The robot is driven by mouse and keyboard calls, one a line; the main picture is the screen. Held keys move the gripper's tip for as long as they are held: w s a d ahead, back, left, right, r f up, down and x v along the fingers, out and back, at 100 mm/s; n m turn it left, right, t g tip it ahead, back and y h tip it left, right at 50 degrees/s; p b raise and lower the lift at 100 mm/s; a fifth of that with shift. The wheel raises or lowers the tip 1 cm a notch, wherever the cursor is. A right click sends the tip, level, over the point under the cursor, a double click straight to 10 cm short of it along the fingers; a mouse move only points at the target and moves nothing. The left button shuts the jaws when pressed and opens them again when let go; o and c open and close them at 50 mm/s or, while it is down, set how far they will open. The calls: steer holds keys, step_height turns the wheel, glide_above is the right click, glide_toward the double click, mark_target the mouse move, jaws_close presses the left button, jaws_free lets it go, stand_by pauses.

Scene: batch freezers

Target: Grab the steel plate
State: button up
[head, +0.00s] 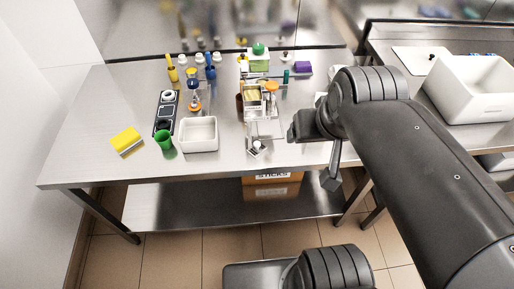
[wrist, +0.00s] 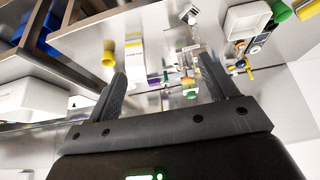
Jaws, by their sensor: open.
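I cannot make out a steel plate for certain. A flat shiny grey piece (head: 268,130) lies on the steel table (head: 100,100), in front of a cluster of small containers, and may be a plate; its outline is lost against the tabletop. My gripper (wrist: 162,88) is open in the wrist view, with both dark fingers spread and nothing held between them. Small coloured items show beyond the fingers.
A white square tub (head: 198,134), a green cup (head: 165,142), a black tray (head: 166,112) and a yellow sponge (head: 127,141) stand left on the table. Bottles line the back. A large white bin (head: 470,90) stands on the right counter. A box (head: 271,185) sits on the lower shelf.

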steer(key=n+g, duration=0.6)
steer(key=n, duration=0.2)
glide_above(258, 144)
step_height(258, 144, down, 18)
steer(key=f, duration=0.5)
steer(key=shift+w+d+f, duration=0.25)
steer(key=shift+f, duration=0.05)
steer(key=f, duration=0.4)
steer(key=shift+s+a, duration=0.25)
steer(key=shift+s, duration=0.1)
steer(key=shift+f, duration=0.65)
steer(key=shift+c, duration=0.2)
